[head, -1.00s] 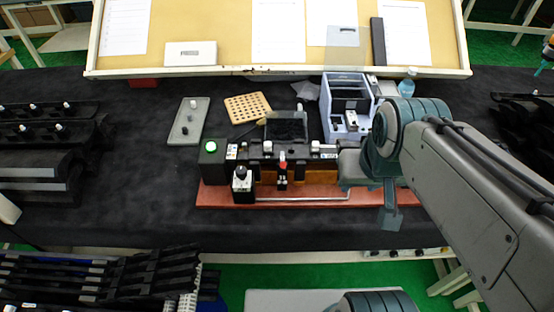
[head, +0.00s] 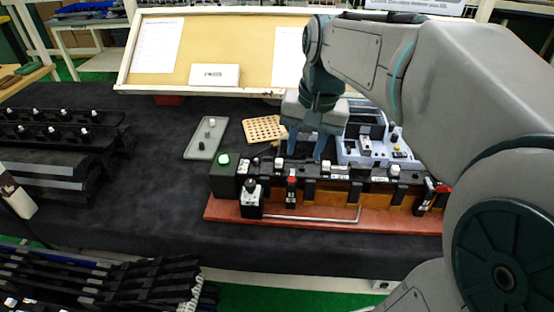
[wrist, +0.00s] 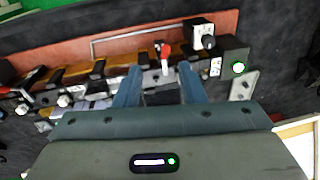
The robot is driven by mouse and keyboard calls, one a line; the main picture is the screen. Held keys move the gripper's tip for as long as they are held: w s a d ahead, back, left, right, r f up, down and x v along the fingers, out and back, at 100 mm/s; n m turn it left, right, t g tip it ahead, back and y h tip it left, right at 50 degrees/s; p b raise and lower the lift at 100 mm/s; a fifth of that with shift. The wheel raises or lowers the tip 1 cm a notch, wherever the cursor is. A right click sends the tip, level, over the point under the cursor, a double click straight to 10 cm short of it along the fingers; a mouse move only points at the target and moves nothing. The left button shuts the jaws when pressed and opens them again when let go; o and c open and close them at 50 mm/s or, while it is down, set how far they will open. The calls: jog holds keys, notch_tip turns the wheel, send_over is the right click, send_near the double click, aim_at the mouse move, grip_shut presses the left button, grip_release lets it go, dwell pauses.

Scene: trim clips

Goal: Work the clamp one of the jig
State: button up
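The jig (head: 225,211) is a long red base with a row of black fixtures and an amber-brown strip. Two red-handled clamps show on it: a left clamp (head: 291,188) near the green-lit box, and a right clamp (head: 440,197) partly behind my arm. I cannot read which is numbered one. The left clamp's handle stands upright and also shows in the wrist view (wrist: 165,52). My gripper (head: 306,152) points down at the jig's rear edge, behind and slightly right of the left clamp. In the wrist view its fingers are apart and empty, with the left clamp beyond the gap.
A black box with a lit green button (head: 224,160) and a black-knobbed post (head: 251,200) stand at the jig's left end. A metal rod (head: 320,219) runs along the front. Behind are a grey tray (head: 206,140), a perforated board (head: 262,129) and a pale blue-grey unit (head: 395,153).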

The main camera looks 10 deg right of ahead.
aim_at(291, 179)
jog(key=shift+m+g, duration=0.3)
jog(key=shift+m, duration=0.3)
jog(key=w+f, duration=0.1)
jog(key=f, duration=0.3)
jog(key=w+a+f, duration=0.1)
jog(key=f, duration=0.3)
jog(key=w+f, duration=0.1)
jog(key=f, duration=0.4)
jog(key=shift+w+a+f, duration=0.1)
jog(key=shift+w+a, duration=0.05)
jog(key=shift+w, duration=0.25)
grip_shut()
